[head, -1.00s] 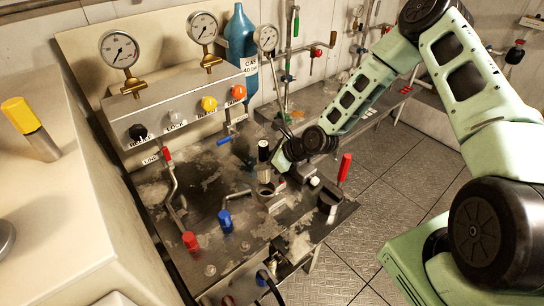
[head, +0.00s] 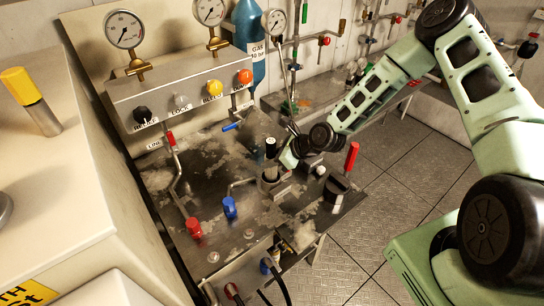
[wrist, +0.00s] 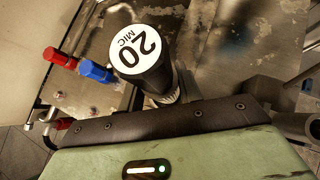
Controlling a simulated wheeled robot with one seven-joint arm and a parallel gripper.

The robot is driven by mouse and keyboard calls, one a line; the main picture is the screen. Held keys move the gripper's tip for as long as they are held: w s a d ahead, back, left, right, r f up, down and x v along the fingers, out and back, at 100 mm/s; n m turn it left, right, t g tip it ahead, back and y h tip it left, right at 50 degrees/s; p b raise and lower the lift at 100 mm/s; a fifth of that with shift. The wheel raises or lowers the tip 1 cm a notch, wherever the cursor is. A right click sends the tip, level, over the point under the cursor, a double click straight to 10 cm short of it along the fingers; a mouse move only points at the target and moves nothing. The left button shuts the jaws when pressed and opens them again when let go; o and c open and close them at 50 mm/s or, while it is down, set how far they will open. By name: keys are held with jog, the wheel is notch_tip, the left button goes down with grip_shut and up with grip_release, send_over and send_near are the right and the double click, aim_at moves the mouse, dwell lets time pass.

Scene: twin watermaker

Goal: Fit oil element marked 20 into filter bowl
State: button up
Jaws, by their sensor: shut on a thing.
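The oil element (head: 270,148) is upright, with a black top and a paler lower part. In the wrist view its round white end label reads "20 MIC" (wrist: 139,50). My gripper (head: 285,157) is shut on it from the right in the head view. The filter bowl (head: 273,187) is a grey round holder on the bench, directly below the element. The element's lower end meets the bowl's mouth in the head view; I cannot tell how deep it sits. The fingertips are mostly hidden in the wrist view.
A black round pot (head: 336,189) and a red upright handle (head: 352,157) stand right of the bowl. A blue handle (head: 229,207) and a red handle (head: 193,228) stand to the left. The gauge panel (head: 180,95) rises behind. Floor is clear to the right.

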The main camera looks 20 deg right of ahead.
aim_at(272, 171)
jog(key=shift+f+b, duration=0.55)
jog(key=shift+f, duration=0.55)
jog(key=shift+f+b, duration=1.15)
jog(key=shift+f, duration=0.55)
dwell(1.3)
jog(key=shift+r+p, duration=1.1)
jog(key=shift+r, duration=0.4)
jog(key=shift+f+b, duration=1.2)
jog(key=shift+f, duration=0.5)
dwell(0.7)
